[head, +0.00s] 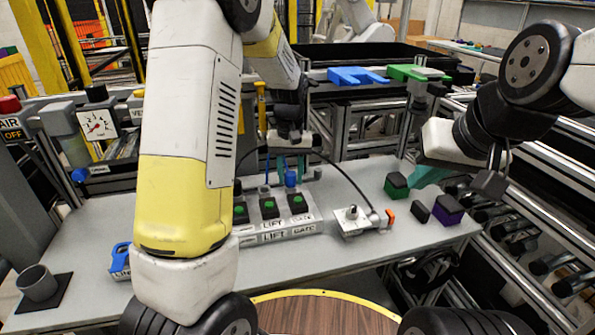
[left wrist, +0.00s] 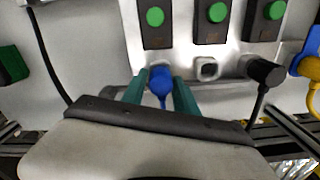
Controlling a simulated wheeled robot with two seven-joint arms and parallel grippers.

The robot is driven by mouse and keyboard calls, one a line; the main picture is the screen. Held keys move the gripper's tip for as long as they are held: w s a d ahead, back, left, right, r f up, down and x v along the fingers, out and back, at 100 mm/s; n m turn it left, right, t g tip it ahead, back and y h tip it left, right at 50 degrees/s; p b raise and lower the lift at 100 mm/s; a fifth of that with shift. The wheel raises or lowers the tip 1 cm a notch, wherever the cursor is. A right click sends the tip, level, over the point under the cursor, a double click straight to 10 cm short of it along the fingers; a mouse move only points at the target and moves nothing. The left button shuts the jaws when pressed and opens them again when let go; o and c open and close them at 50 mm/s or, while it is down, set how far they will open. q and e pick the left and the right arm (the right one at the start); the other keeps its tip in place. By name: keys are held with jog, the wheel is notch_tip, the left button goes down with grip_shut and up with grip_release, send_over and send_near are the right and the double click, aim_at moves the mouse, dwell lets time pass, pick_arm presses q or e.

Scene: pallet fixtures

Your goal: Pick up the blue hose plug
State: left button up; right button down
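The blue hose plug (head: 291,179) is at the back edge of the grey control box (head: 275,238). In the left wrist view the blue plug (left wrist: 160,82) sits upright-looking at the box's row of sockets. My left gripper (head: 291,170) is over it, its two teal fingers (left wrist: 159,90) on either side of the plug. Small gaps show between the fingers and the plug, so the gripper looks open around it. My right gripper (head: 428,175) hangs at the right above the table; its teal fingers overlap in view and their opening is unclear.
An empty socket (left wrist: 206,69) and a black plug with a cable (left wrist: 264,72) are beside the blue plug. A small plate fixture (head: 355,222), green block (head: 396,186) and purple-based block (head: 447,210) stand to the right. A grey cup (head: 37,283) stands far left.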

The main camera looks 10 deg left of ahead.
aim_at(291, 174)
pick_arm(q)
grip_shut()
jog(key=shift+r, duration=0.1)
jog(key=shift+r, duration=0.5)
jog(key=r, duration=0.1)
jog(key=s+r, duration=0.1)
jog(key=shift+r, duration=0.3)
jog(key=s+d+r, duration=0.1)
jog(key=s, duration=1.4)
jog(key=shift+d+r, duration=0.15)
jog(key=shift+d, duration=0.2)
jog(key=shift+r, duration=0.1)
jog(key=shift+r, duration=2.4)
